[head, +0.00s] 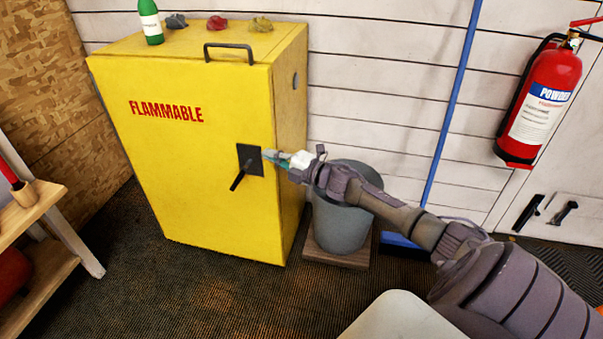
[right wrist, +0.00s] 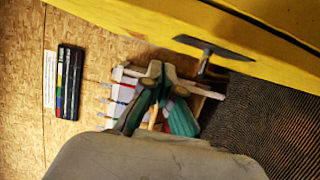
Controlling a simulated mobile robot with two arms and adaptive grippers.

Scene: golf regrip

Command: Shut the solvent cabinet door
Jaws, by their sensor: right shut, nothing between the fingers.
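The yellow solvent cabinet (head: 295,120) stands at the left of the head view. Its door (head: 190,190), marked FLAMMABLE, looks flush with the body, and I see no gap along its edges. A black latch plate with a lever handle (head: 241,180) sits near the door's right edge, and the handle also shows in the right wrist view (right wrist: 215,48). My right gripper (head: 270,156) is shut and empty, with its tips just right of the latch plate. I cannot tell whether they touch the door. In the right wrist view the fingers (right wrist: 158,100) are below the handle. My left gripper is not in view.
A grey bin (head: 342,228) on a wooden base stands right of the cabinet, under my right arm. A blue broom (head: 450,120) leans on the wall, with a fire extinguisher (head: 541,100) farther right. A green bottle (head: 150,22) stands on the cabinet. A wooden shelf (head: 30,215) is at left.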

